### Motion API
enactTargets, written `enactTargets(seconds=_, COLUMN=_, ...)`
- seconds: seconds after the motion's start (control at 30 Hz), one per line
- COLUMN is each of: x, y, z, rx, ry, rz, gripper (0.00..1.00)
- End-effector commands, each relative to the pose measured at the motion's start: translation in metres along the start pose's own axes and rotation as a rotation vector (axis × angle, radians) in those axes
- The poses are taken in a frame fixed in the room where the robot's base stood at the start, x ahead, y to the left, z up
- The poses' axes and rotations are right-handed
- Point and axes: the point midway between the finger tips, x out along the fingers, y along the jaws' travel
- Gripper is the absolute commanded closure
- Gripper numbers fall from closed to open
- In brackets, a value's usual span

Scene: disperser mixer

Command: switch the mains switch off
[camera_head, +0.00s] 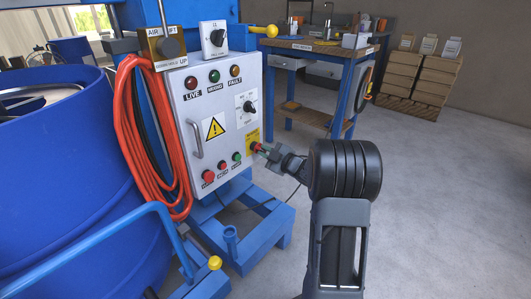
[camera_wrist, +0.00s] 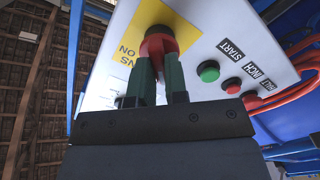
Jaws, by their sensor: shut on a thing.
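The mains switch is a red rotary knob (camera_wrist: 158,44) on a yellow plate (camera_wrist: 128,45), low on the right edge of the white control cabinet (camera_head: 206,130). The plate's lettering ends in "NS ON" in the wrist view, partly cut off. In the head view the knob (camera_head: 256,147) shows just beyond my fingertips. My gripper (camera_wrist: 158,62) is shut on the knob, with one green finger on each side of it. It comes from the right in the head view (camera_head: 264,150). The fingers hide part of the plate, and I cannot tell the knob's exact angle.
Start, inch and halt buttons (camera_wrist: 208,71) sit beside the switch. The cabinet also bears lamps (camera_head: 214,76), a dial (camera_head: 249,106) and a handle (camera_head: 196,138). An orange hose (camera_head: 140,140) and blue drum (camera_head: 60,190) stand left. Floor (camera_head: 430,190) at right is clear.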

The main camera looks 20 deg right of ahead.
Motion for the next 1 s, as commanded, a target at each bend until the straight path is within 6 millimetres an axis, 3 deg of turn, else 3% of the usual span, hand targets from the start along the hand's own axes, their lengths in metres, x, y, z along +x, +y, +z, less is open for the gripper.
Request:
enactTargets(seconds=0.53, x=-0.0002, y=-0.0007, z=0.0004, rx=-0.019, ry=-0.001, rz=-0.002, gripper=1.00)
enactTargets(seconds=0.57, x=-0.0002, y=-0.0007, z=0.0004, rx=-0.019, ry=-0.001, rz=-0.002, gripper=0.83)
enactTargets(seconds=0.8, x=-0.0001, y=-0.0004, z=0.0003, rx=-0.018, ry=-0.001, rz=-0.001, gripper=0.61)
enactTargets(seconds=1.0, x=-0.0002, y=-0.0002, z=0.0002, rx=-0.018, ry=0.000, rz=0.000, gripper=0.61)
